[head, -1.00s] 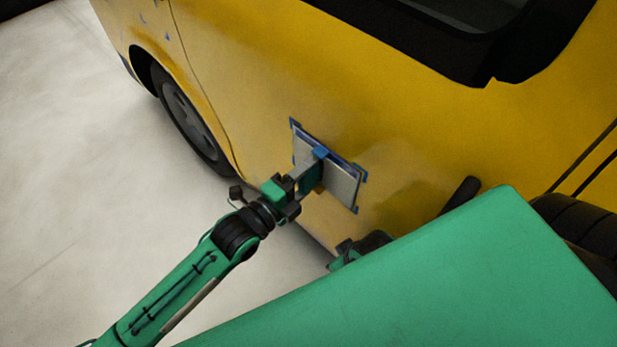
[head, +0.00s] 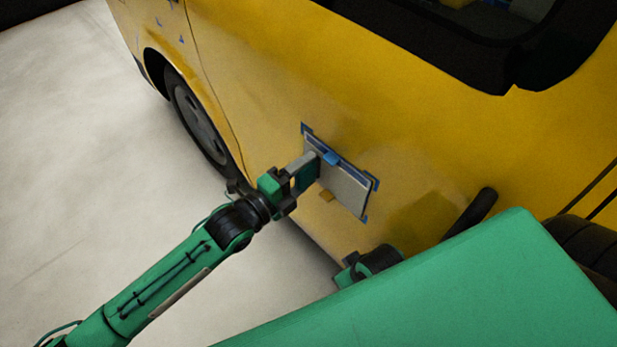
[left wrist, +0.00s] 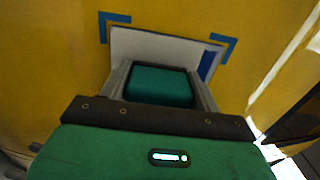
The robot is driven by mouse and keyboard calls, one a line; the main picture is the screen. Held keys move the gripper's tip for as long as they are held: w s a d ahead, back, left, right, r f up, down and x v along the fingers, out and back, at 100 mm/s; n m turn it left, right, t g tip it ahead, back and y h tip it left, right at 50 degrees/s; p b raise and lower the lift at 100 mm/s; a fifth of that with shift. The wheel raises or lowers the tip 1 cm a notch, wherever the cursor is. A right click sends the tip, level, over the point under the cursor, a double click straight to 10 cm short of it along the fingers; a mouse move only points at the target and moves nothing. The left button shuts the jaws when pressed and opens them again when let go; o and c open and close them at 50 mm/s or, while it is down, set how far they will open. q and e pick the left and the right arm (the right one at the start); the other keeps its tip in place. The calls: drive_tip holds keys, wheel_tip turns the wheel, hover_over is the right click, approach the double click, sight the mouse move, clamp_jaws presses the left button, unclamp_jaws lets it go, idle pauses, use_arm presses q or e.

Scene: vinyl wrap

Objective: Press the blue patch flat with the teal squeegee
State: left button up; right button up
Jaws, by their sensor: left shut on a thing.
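My left gripper (head: 312,170) is at the left part of a pale grey sheet on the yellow van door and is shut on the teal squeegee (head: 306,178). In the left wrist view the squeegee (left wrist: 158,86) sits between the two grey fingers. The blue patch (head: 345,169) shows as a blue strip along the sheet's upper edge, and as a strip (left wrist: 208,66) at the right in the wrist view. The pale sheet (head: 345,190) hides the rest. I cannot tell whether the squeegee touches it.
Blue corner marks (head: 306,128) frame the patch area on the yellow van (head: 270,95). A wheel (head: 200,120) stands left. The pale floor at left is clear.

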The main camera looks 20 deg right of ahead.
use_arm(q)
drive_tip(key=shift+w, duration=0.15)
drive_tip(key=shift+w+a+b, duration=0.2)
drive_tip(key=shift+w+b, duration=0.05)
drive_tip(key=shift+w, duration=0.25)
drive_tip(key=shift+w+a+b, duration=0.2)
drive_tip(key=shift+w, duration=0.25)
drive_tip(key=shift+w, duration=0.1)
drive_tip(key=shift+w+a+b, duration=0.3)
drive_tip(key=shift+w+b, duration=0.1)
drive_tip(key=shift+w, duration=0.35)
drive_tip(key=shift+a, duration=0.1)
drive_tip(key=shift+s+a, duration=0.1)
drive_tip(key=shift+a, duration=0.2)
drive_tip(key=p, duration=0.2)
approach(304, 153)
drive_tip(key=shift+a+f, duration=0.15)
drive_tip(key=shift+a, duration=0.25)
